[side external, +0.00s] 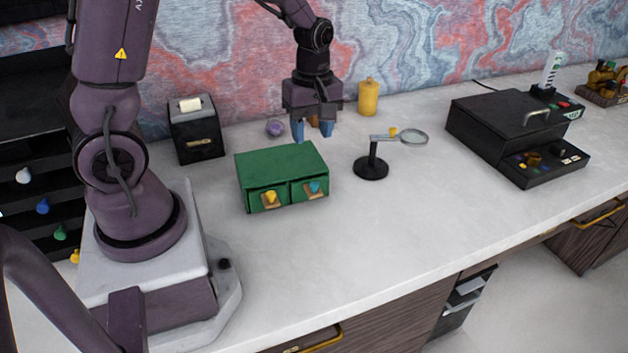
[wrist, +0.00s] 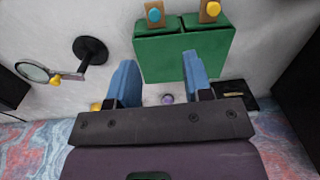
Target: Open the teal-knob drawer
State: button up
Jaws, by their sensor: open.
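The green drawer box (side external: 281,174) stands on the pale desk with two drawers in its front, both shut. The teal knob (side external: 315,187) is on the right drawer and the yellow knob (side external: 270,197) on the left one. In the wrist view the box (wrist: 183,52) is upside down, with the teal knob (wrist: 154,14) at the top edge. My gripper (side external: 312,131) is open and empty, with blue fingers pointing down. It is above and behind the box's back right corner, apart from the knobs. In the wrist view my fingers (wrist: 160,82) straddle part of the box's back edge.
A magnifier on a black stand (side external: 371,167) stands just right of the box. A black dispenser (side external: 195,129) is behind left, a yellow bottle (side external: 368,97) and purple ball (side external: 274,128) behind. A black case (side external: 505,130) is farther right. The desk before the drawers is clear.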

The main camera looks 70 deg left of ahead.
aim_at(315, 184)
jog(key=f, duration=0.4)
jog(key=f+n, duration=0.1)
jog(key=f, duration=0.3)
jog(key=f+n, duration=0.1)
jog(key=f, duration=0.3)
jog(key=shift+w+f, duration=0.25)
jog(key=shift+f, duration=0.1)
grip_shut()
jog(key=shift+d, duration=0.1)
